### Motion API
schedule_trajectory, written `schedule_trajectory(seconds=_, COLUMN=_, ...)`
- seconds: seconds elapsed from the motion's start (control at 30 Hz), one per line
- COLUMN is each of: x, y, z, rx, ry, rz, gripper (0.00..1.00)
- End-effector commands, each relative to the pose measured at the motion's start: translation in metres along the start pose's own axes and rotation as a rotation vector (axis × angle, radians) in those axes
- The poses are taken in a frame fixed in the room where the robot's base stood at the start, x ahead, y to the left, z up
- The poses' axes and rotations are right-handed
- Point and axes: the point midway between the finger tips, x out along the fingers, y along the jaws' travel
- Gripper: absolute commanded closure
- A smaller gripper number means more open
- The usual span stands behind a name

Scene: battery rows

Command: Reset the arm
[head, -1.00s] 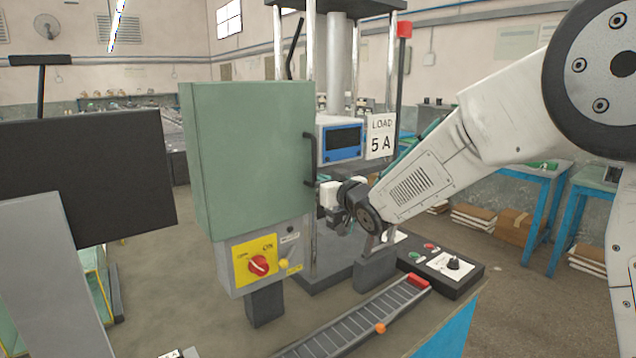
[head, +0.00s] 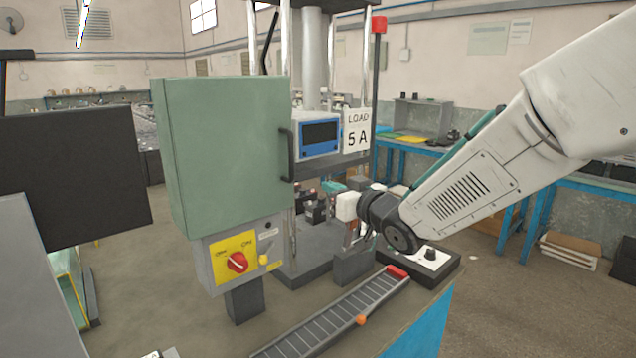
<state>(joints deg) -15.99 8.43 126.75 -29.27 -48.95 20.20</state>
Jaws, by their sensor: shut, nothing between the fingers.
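My white arm reaches in from the upper right, and its dark wrist joint (head: 400,238) is near the middle of the head view. My gripper (head: 352,240) is small and points down below the wrist. It is shut with nothing held. It is in front of the press-like stand, right of the green cabinet (head: 225,150), and appears above the grey block (head: 353,266). The fingertips are partly lost against the dark parts behind them.
A yellow switch panel with a red knob (head: 237,262) is under the cabinet. A slatted strip (head: 330,318) with a red end lies on the bench, beside a black control box (head: 440,262). A "LOAD 5 A" sign (head: 357,130) hangs behind. A dark screen (head: 75,175) stands left.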

Motion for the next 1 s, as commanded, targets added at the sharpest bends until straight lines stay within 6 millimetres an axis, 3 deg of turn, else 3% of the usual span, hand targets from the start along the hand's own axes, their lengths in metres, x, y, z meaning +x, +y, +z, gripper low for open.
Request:
schedule_trajectory(seconds=0.27, x=-0.020, y=0.006, z=0.010, rx=-0.019, ry=-0.048, rz=0.020, gripper=1.00)
schedule_trajectory(seconds=0.37, x=-0.026, y=0.018, z=0.039, rx=-0.029, ry=-0.182, rz=0.081, gripper=1.00)
schedule_trajectory(seconds=0.47, x=-0.049, y=0.033, z=0.078, rx=-0.032, ry=-0.389, rz=0.172, gripper=1.00)
schedule_trajectory(seconds=0.6, x=-0.111, y=0.053, z=0.108, rx=-0.011, ry=-0.683, rz=0.310, gripper=1.00)
schedule_trajectory(seconds=0.73, x=-0.187, y=0.057, z=0.118, rx=0.047, ry=-0.937, rz=0.411, gripper=1.00)
schedule_trajectory(seconds=0.87, x=-0.272, y=0.043, z=0.117, rx=0.144, ry=-1.175, rz=0.474, gripper=1.00)
schedule_trajectory(seconds=1.0, x=-0.363, y=0.007, z=0.104, rx=0.285, ry=-1.392, rz=0.493, gripper=1.00)
